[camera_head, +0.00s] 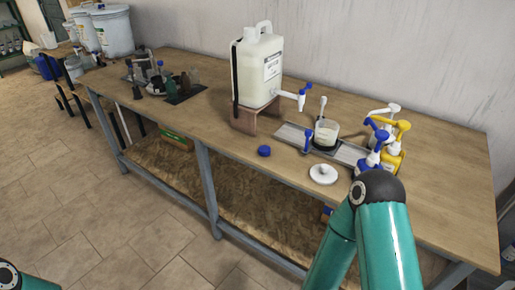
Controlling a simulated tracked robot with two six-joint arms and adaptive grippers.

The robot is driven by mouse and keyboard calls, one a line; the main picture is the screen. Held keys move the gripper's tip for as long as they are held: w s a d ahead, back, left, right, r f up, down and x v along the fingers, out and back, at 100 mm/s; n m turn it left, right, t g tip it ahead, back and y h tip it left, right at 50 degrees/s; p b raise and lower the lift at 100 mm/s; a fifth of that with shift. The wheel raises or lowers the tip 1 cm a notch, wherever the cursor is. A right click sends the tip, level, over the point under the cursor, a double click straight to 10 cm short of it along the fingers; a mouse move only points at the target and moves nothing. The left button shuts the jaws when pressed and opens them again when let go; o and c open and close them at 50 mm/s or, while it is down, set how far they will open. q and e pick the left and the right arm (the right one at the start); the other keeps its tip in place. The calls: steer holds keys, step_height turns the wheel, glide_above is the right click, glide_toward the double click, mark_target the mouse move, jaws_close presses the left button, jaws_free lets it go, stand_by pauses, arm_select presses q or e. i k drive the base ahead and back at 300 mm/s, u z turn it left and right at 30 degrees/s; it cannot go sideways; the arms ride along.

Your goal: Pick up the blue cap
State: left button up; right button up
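The blue cap (264,151) lies on the wooden bench top (225,128), near its front edge. It is right of the wooden stand under the white jug and left of a round white lid. Nothing covers it. My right arm's teal links rise from the bottom right, in front of the bench. My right gripper is not visible. Only a small part of my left arm shows in the bottom left corner, and its gripper is not visible either.
A white jug (259,72) with a tap stands on a wooden stand (246,120). A white lid (323,174) lies right of the cap. Pump bottles (388,150) and a beaker (326,133) stand further right. Small bottles (168,84) stand left. Bench surface around the cap is clear.

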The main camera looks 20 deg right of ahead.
mark_target(263, 150)
steer(key=i, duration=0.95)
steer(key=z, duration=0.05)
